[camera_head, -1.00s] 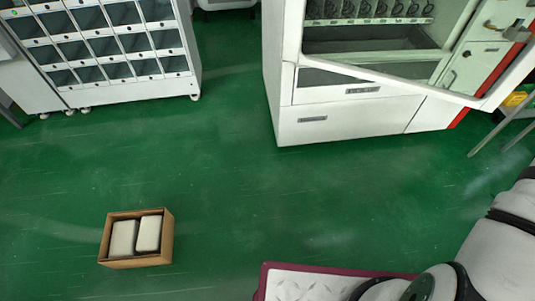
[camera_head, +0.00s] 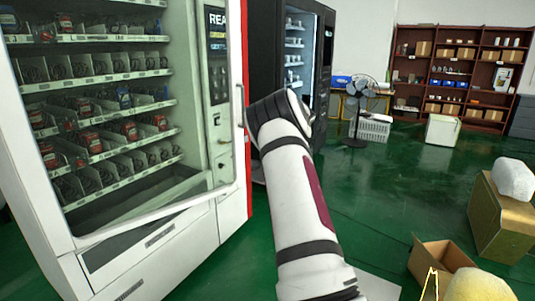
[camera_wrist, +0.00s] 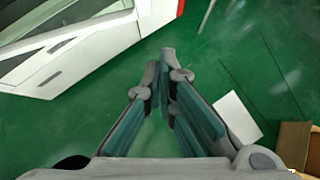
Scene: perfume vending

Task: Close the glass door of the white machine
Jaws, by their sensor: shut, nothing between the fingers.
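The white machine (camera_head: 150,258) stands at the left in the head view, with stocked shelves behind glass. Its glass door (camera_head: 155,214) has a white frame and a handle on its right edge. The door seems to stand slightly off the front; I cannot tell how wide the gap is. My arm reaches up just right of the door's handle edge, and its end hides my gripper in the head view. In the wrist view my gripper (camera_wrist: 166,64) is shut and empty over green floor. The machine's lower front (camera_wrist: 100,55) shows at upper left there, apart from the fingertips.
A black vending machine (camera_head: 262,40) stands behind my arm. A fan (camera_head: 364,95), a white crate (camera_head: 374,130) and brown shelves (camera_head: 455,70) are farther back. Cardboard boxes (camera_head: 500,222) stand at the right. Green floor (camera_head: 400,185) between is free.

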